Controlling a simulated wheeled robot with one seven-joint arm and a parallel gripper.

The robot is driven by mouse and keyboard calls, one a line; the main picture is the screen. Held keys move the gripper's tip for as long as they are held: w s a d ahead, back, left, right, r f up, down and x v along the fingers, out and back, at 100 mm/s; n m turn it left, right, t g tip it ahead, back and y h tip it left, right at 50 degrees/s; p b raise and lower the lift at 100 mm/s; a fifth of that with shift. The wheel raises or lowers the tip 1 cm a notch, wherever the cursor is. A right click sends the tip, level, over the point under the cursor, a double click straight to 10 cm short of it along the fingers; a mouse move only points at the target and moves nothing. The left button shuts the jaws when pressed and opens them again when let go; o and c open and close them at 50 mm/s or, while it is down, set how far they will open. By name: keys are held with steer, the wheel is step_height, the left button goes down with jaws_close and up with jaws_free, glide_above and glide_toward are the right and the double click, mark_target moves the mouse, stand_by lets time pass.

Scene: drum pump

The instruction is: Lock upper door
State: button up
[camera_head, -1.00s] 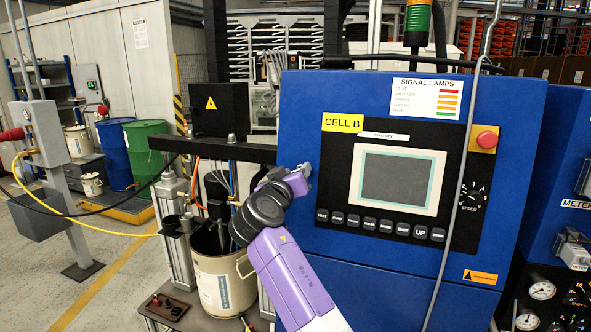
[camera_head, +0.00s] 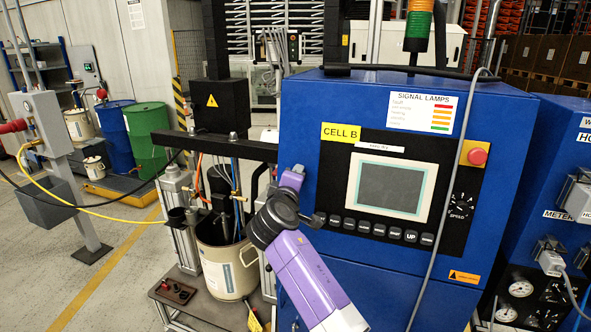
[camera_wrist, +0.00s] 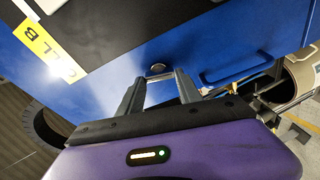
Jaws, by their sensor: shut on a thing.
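The blue cabinet (camera_head: 450,120) fills the right half of the head view. Its upper front carries a dark panel with a screen. My gripper (camera_head: 295,172) is at the cabinet's left edge, beside the panel, and its fingertips are mostly hidden there. In the wrist view my gripper (camera_wrist: 158,88) has its two grey fingers some way apart, with a pale patch between them. What they are shut on is not clear. A small round metal lock (camera_wrist: 157,69) sits on the blue face just beyond the fingertips. I cannot tell whether the fingers touch it.
A blue bar handle (camera_wrist: 236,72) stands out from the cabinet face right of the fingers. A pale pail (camera_head: 225,270) under the pump stands left of my arm. A grey cable (camera_head: 450,170) hangs across the cabinet front. The floor at left is partly clear.

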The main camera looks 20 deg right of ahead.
steer(key=shift+n+p, duration=1.1)
steer(key=shift+n, duration=0.1)
steer(key=shift+f+y, duration=0.1)
steer(key=shift+y, duration=0.2)
steer(key=o, duration=1.4)
steer(key=b+v, duration=0.1)
steer(key=v, duration=0.6)
steer(key=shift+s+a+r+b, duration=0.2)
steer(key=shift+s+a+b, duration=0.1)
